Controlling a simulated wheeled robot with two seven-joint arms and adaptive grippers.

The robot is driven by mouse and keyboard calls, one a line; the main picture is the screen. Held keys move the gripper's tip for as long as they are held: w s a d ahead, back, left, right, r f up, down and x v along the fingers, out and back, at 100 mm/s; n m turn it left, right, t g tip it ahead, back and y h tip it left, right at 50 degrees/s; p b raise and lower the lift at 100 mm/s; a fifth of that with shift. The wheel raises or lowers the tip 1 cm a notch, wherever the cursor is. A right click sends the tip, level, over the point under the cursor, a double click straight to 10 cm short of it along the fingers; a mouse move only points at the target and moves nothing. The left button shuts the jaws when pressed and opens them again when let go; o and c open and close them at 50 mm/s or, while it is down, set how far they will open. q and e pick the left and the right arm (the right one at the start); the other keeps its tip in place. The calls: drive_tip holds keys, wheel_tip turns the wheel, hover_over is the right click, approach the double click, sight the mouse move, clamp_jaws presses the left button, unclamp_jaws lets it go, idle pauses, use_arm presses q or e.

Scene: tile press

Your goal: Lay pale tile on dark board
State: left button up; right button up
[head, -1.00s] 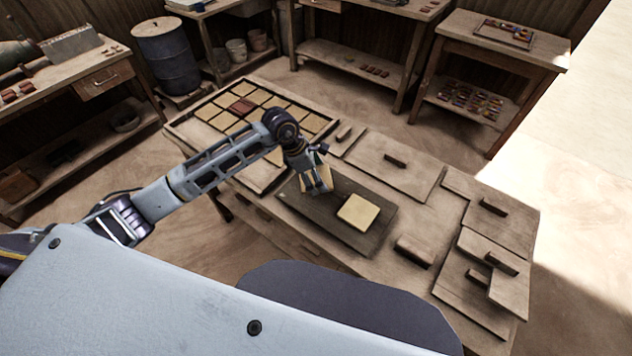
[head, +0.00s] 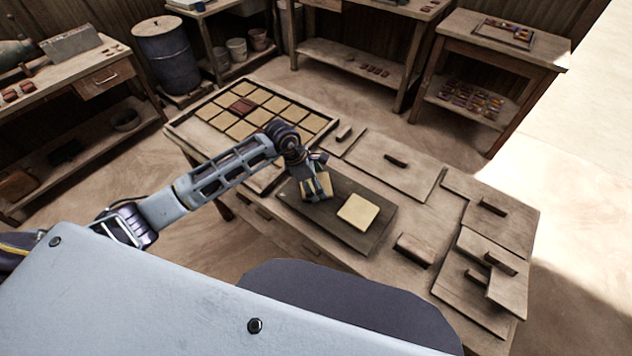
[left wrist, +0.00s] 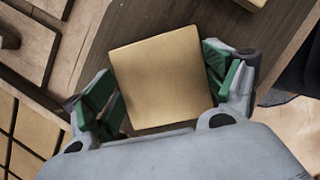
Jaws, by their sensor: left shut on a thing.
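My left gripper (head: 316,188) is shut on a pale square tile (left wrist: 160,78), with a green finger pad on each side of it in the left wrist view. The gripper points down over the left part of the dark board (head: 318,213). The held tile is very low at the board; I cannot tell whether it touches. A second pale tile (head: 358,212) lies flat on the board to the right, with a gap between the two. My right gripper is not in view.
A framed tray (head: 178,128) of several pale tiles and a dark red one (head: 242,105) is at the table's far left. Flat wooden boards (head: 395,175) with raised blocks cover the right side. A loose block (head: 414,250) lies right of the dark board.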

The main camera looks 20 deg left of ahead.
use_arm(q)
drive_tip(key=shift+f, duration=0.15)
drive_tip(key=o, duration=1.1)
drive_tip(key=shift+c, duration=0.2)
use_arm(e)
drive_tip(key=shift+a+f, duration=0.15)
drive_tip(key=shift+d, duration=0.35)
use_arm(q)
drive_tip(key=shift+r, duration=0.25)
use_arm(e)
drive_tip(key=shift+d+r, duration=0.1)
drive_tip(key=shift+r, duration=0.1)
use_arm(q)
drive_tip(key=b+v, duration=0.1)
drive_tip(key=v, duration=1)
drive_tip(key=shift+a+r, duration=0.25)
drive_tip(key=shift+r, duration=0.1)
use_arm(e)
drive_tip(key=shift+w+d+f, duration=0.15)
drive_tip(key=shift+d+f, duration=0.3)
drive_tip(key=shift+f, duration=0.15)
use_arm(q)
drive_tip(key=shift+s, duration=0.1)
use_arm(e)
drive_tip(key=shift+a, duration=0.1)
